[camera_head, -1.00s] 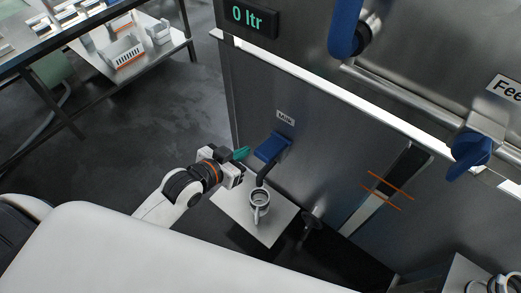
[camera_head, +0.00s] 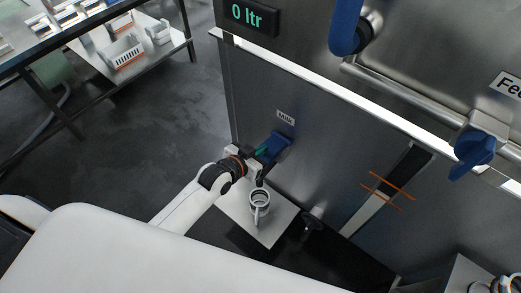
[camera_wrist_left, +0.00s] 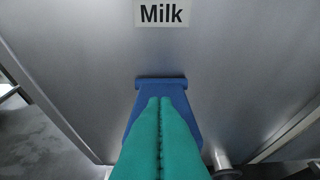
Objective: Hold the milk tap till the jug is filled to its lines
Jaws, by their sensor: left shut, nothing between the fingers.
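The blue milk tap (camera_head: 278,146) sticks out of the steel machine front below a "Milk" label (camera_head: 286,117). It also shows in the left wrist view (camera_wrist_left: 176,86), partly hidden behind my fingers. My left gripper (camera_head: 263,153) is at the tap, its green fingertips (camera_wrist_left: 160,104) shut together with nothing between them and overlapping the tap's blue top. I cannot tell whether they touch it. The jug (camera_head: 259,197) stands upright on a pale shelf (camera_head: 279,221) under the tap; its fill level and lines are too small to make out. My right gripper is not in view.
The display (camera_head: 249,15) reads "0 ltr". A slanted slot with orange marks (camera_head: 388,189) and another blue handle (camera_head: 473,147) are on the machine to the right. A table with crates (camera_head: 122,50) stands at the back left. Dark floor lies between.

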